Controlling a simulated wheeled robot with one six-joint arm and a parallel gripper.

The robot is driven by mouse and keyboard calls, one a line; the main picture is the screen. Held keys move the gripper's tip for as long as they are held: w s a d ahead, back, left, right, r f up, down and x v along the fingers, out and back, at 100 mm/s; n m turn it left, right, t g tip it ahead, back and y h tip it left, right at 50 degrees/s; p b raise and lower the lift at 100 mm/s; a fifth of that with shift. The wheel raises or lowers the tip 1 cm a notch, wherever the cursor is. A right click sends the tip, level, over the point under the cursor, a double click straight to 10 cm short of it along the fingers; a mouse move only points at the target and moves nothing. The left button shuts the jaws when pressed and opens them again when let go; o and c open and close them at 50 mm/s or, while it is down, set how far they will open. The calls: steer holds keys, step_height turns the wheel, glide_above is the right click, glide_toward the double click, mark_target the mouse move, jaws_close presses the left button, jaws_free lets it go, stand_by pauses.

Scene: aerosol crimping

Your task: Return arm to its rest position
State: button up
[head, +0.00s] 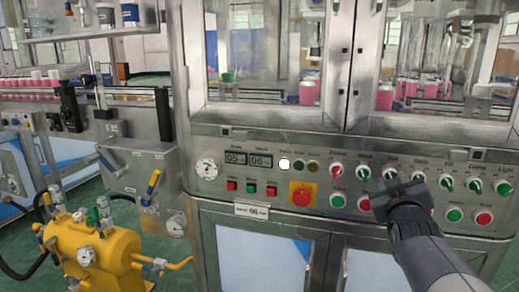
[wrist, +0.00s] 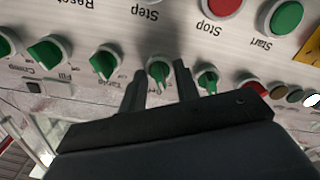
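My gripper (head: 398,190) is at the front of the machine's control panel (head: 262,196), at the right of the head view. In the wrist view, where the panel appears upside down, my gripper (wrist: 159,70) has its two dark fingers spread apart. A green selector knob (wrist: 158,74) shows between the fingertips, with nothing visibly clamped. I cannot tell how far the fingertips are from the panel. In the head view this knob (head: 390,174) sits just above my gripper. My arm reaches in from the lower right.
Several neighbouring knobs line the row, including a green one (wrist: 207,78). The red emergency stop (head: 301,196) sits on a yellow plate left of the arm. A yellow tank (head: 105,252) with valves stands at lower left. Glass doors (head: 262,50) are above the panel.

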steer(key=s+a+m+p, duration=0.2)
steer(key=s+m+p, duration=0.6)
steer(key=m+p, duration=0.2)
steer(key=shift+s+a+m, duration=0.2)
steer(key=shift+s+m, duration=0.05)
steer(key=shift+m, duration=0.65)
steer(key=shift+r, duration=0.1)
